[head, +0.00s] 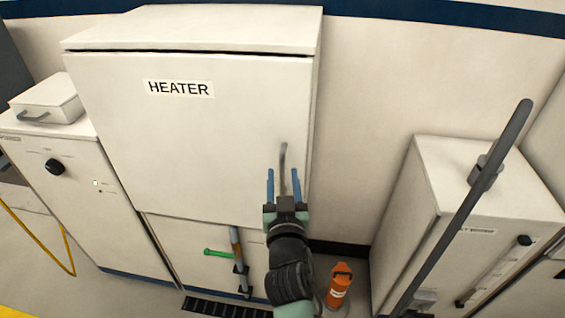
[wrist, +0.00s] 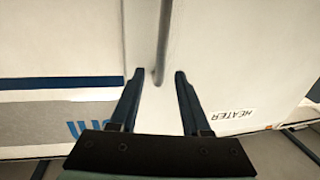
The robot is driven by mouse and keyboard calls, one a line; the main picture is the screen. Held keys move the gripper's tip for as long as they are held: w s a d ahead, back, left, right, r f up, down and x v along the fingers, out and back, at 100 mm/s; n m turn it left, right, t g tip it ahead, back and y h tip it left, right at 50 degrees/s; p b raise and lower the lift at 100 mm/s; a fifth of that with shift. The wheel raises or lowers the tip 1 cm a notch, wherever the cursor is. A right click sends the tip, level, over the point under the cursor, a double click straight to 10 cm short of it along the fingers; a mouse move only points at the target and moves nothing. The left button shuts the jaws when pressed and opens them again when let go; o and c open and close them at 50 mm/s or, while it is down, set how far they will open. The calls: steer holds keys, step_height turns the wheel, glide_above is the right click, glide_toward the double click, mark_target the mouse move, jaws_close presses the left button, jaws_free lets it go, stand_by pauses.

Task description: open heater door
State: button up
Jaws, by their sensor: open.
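The heater door (head: 200,130) is the large white front panel under the HEATER label in the head view, and it looks shut. Its handle (head: 284,166) is a thin grey upright bar near the door's right edge. My gripper (head: 284,185) is open in front of the door, with its two blue fingers on either side of the handle's lower part. In the wrist view the handle (wrist: 161,45) comes down between the fingertips of my gripper (wrist: 159,73), apart from both. The HEATER label (wrist: 232,115) lies right of the fingers there.
A white cabinet with a black knob (head: 54,166) stands at the left. Another white cabinet (head: 480,190) stands at the right, with a dark slanted bar (head: 470,195) before it. An orange bottle (head: 339,287) and a pipe with a green lever (head: 217,253) are low down.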

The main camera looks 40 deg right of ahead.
mark_target(282, 167)
steer(key=shift+x, duration=2.2)
jaws_close()
